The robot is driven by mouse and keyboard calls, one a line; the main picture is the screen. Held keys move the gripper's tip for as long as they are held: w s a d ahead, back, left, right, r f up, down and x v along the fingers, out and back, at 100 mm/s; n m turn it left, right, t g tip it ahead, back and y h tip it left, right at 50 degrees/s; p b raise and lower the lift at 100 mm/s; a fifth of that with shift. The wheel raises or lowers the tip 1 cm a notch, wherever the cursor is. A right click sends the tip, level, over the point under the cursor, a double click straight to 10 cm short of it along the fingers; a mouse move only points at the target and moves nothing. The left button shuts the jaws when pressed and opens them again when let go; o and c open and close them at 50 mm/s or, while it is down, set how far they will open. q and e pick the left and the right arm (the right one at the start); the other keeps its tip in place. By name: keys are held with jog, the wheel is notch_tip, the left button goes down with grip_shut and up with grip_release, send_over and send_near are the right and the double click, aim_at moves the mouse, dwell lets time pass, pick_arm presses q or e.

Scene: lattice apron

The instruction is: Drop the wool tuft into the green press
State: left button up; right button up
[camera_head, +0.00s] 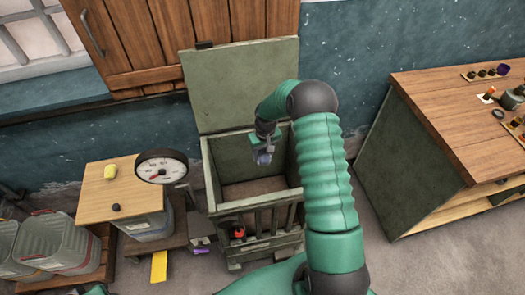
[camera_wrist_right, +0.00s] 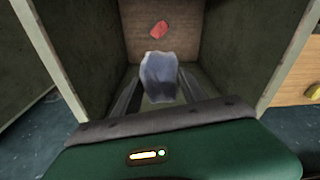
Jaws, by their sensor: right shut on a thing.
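The green press (camera_head: 212,172) is an open-topped green box with a slatted front. Its lid (camera_head: 225,85) is raised and leans back against the wall. My right gripper (camera_head: 265,147) points down inside the press opening and is shut on a blue-grey wool tuft (camera_head: 264,159). In the right wrist view the tuft (camera_wrist_right: 159,72) sits between the two fingers, with the brown press floor beyond it. The tuft appears clear of the floor and walls. My left gripper is not in view.
A red piece (camera_wrist_right: 159,29) lies on the press floor. Left of the press stand a dial scale (camera_head: 161,167) and a small wooden-topped stand (camera_head: 100,190) with a yellow piece (camera_head: 111,171). Clear bins (camera_head: 50,245) are at far left. A wooden-topped counter (camera_head: 440,100) stands right.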

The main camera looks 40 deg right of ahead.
aim_at(263, 157)
jog(key=shift+w+f, duration=0.4)
jog(key=shift+f, duration=0.15)
jog(key=shift+w+a, duration=0.1)
jog(key=shift+w, duration=0.1)
jog(key=shift+s+a+r, duration=0.1)
jog(key=shift+a+r, duration=0.1)
jog(key=shift+r, duration=0.05)
jog(key=o, duration=1)
jog(key=shift+s+a+r, duration=0.2)
jog(key=shift+s+r, duration=0.05)
jog(key=o, duration=0.4)
jog(key=shift+s+a+r, duration=0.2)
jog(key=shift+s, duration=0.1)
jog(key=shift+w+d+f, duration=0.35)
jog(key=shift+d+r, duration=0.15)
jog(key=shift+d, duration=0.05)
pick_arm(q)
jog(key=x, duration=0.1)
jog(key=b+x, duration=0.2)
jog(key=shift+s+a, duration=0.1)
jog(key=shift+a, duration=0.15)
pick_arm(e)
jog(key=r, duration=0.5)
jog(key=s+r, duration=0.1)
jog(key=r, duration=0.5)
jog(key=s+r, duration=0.1)
jog(key=r, duration=0.4)
jog(key=shift+a+r, duration=0.2)
jog(key=shift+a, duration=0.2)
